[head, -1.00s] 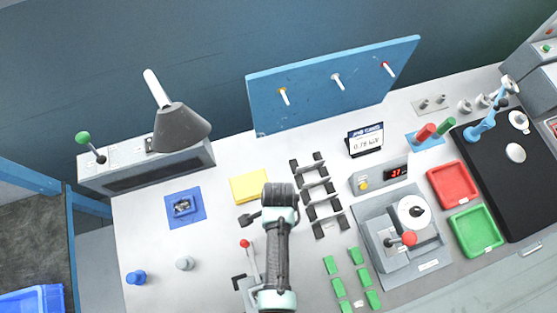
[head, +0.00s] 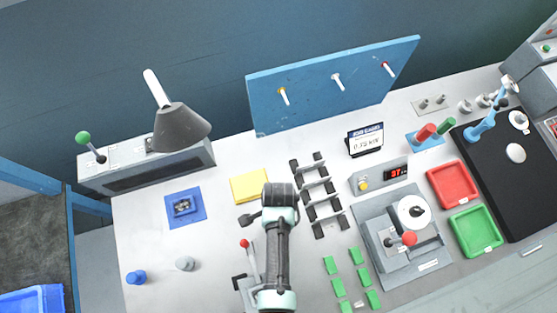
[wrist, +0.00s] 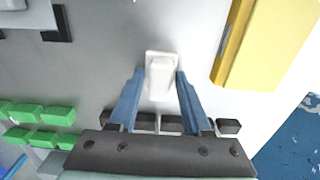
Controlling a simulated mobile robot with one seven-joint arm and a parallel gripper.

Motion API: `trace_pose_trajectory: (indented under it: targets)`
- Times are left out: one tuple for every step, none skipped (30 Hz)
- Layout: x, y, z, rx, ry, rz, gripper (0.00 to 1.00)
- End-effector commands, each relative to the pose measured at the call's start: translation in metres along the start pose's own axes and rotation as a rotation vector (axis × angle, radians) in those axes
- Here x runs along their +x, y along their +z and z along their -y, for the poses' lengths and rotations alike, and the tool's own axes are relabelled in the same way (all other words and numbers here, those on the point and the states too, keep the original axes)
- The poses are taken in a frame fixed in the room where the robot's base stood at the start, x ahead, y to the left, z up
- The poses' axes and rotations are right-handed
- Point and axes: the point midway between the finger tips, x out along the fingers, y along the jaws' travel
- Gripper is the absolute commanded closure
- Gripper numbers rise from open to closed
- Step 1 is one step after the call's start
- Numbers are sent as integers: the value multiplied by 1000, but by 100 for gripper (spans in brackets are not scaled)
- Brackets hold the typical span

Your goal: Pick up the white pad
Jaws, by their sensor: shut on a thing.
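The white pad (wrist: 160,62) shows in the wrist view as a small pale block with a raised middle, between the tips of my blue fingers. My gripper (wrist: 161,82) is shut on it. Whether the pad still touches the grey bench top below cannot be told. In the head view my arm hides the fingers and the pad.
A yellow block (head: 249,186) lies close by, right of the pad in the wrist view. A black rack (head: 319,194) and several green blocks (head: 357,256) lie right of my arm. A red-knobbed lever (head: 245,244) stands to its left. Red (head: 453,186) and green (head: 474,229) trays lie farther right.

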Motion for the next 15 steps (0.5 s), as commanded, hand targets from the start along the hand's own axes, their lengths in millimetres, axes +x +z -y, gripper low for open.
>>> trace_pose_trajectory:
  targets:
    - [-1, 0, 0, 0, 0, 0, 100]
    - [-2, 0, 0, 0, 0, 0, 100]
    - [-5, 0, 0, 0, 0, 0, 100]
    - [-7, 0, 0, 0, -1, 0, 100]
    - [-9, 0, 0, 0, -2, 0, 100]
    - [-13, 0, 0, 0, -1, 0, 100]
    - [-16, 0, 0, 0, -1, 0, 100]
    - [-20, 0, 0, 0, -2, -1, 100]
    - [-26, 0, 0, 0, -2, -1, 100]
    - [-31, 0, 1, 0, -4, -1, 100]
    - [-35, 0, 1, 0, -3, -1, 100]
    - [-43, 0, 1, 0, -3, -1, 100]
    - [-48, 0, 1, 0, -4, -1, 100]
    - [-54, 0, 0, 0, -3, -1, 100]
    - [-61, 0, 1, 0, -4, -2, 100]
